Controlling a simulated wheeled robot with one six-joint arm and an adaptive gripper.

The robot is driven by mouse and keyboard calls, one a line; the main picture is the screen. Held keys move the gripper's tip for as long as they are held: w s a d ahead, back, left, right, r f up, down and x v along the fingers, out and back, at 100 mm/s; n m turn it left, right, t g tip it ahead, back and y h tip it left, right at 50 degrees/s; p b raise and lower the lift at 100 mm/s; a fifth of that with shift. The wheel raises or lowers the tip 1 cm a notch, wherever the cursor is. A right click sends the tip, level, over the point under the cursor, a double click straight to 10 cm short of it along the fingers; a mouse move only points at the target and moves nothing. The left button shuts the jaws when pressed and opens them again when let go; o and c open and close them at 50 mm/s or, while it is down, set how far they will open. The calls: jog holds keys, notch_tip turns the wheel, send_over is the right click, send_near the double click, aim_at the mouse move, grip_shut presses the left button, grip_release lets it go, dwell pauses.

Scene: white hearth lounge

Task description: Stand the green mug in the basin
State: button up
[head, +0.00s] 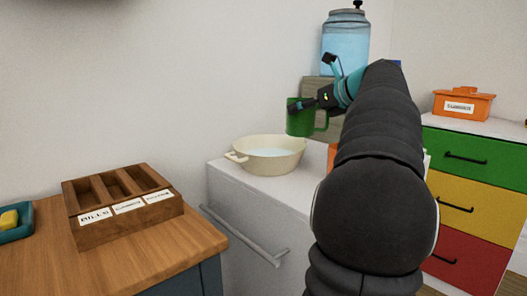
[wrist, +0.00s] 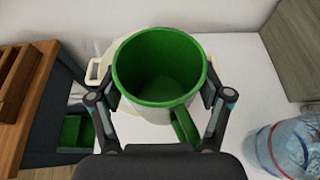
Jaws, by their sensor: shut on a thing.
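The green mug (head: 300,121) is held up in the air, roughly upright, above the right part of the basin in the head view. My gripper (head: 312,104) is shut on it. In the wrist view my gripper's fingers (wrist: 161,92) press on both sides of the mug (wrist: 160,55); its open mouth shows and it looks empty. Its handle points toward my palm. The basin (head: 265,158) is cream, round, with side handles, and holds pale water. It stands on the white counter. In the wrist view the mug hides most of the basin (wrist: 101,68).
A blue water jar (head: 345,48) stands behind the mug, by a grey-brown board (head: 319,90). A wooden sorter (head: 122,205) with labels sits on the wooden cabinet at left. An orange lidded box (head: 463,104) is on the coloured drawers. My arm hides part of the counter.

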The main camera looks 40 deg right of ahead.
aim_at(301, 131)
jog(key=shift+w+a+f+b, duration=0.55)
jog(key=shift+w+f, duration=1.05)
jog(key=shift+f, duration=0.1)
jog(key=shift+w+a+f+b, duration=0.55)
jog(key=shift+w+a+f, duration=0.05)
jog(key=shift+w+f, duration=1.1)
jog(key=shift+w+a+f+b, duration=0.55)
jog(key=shift+w+f, duration=1)
jog(key=shift+f, duration=0.15)
jog(key=shift+f, duration=0.15)
jog(key=o, duration=1.3)
jog(key=shift+o, duration=0.2)
jog(key=shift+s+r, duration=0.15)
jog(key=shift+r, duration=0.05)
jog(key=p+v, duration=0.1)
jog(key=v, duration=1)
jog(key=shift+s+r, duration=0.15)
jog(key=shift+s, duration=0.15)
